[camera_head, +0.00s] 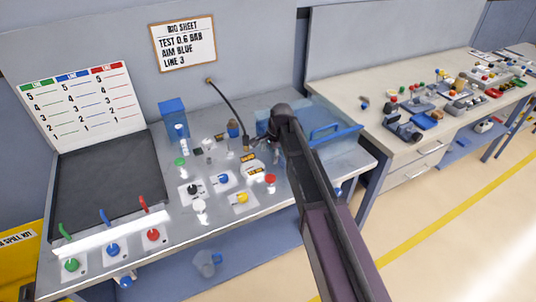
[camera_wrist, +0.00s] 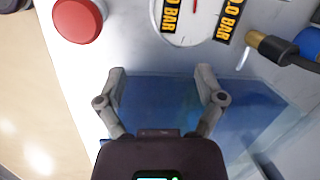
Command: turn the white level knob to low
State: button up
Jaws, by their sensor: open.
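A white knob (camera_head: 199,206) stands on the metal bench in the head view, in front of a black knob (camera_head: 193,189). I cannot read its setting or any label near it. My gripper (camera_wrist: 161,76) is open and empty in the wrist view, over a clear blue tray (camera_wrist: 160,105). The gripper is well to the right of the white knob and apart from it. The white knob does not show in the wrist view. In the head view my arm hides most of the gripper.
A red button (camera_wrist: 78,20), a pressure gauge (camera_wrist: 195,18) and a brass hose end (camera_wrist: 268,46) lie near my gripper. Blue (camera_head: 223,179) and yellow (camera_head: 241,197) knobs stand right of the white knob. Coloured levers and a dark panel (camera_head: 108,190) are at left.

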jog(key=s+d+n+h, duration=0.2)
jog(key=s+d+n, duration=0.7)
jog(key=s+d, duration=1.2)
jog(key=shift+s+d+f+h, duration=0.2)
jog(key=shift+s+d+h, duration=0.15)
jog(key=shift+d, duration=0.7)
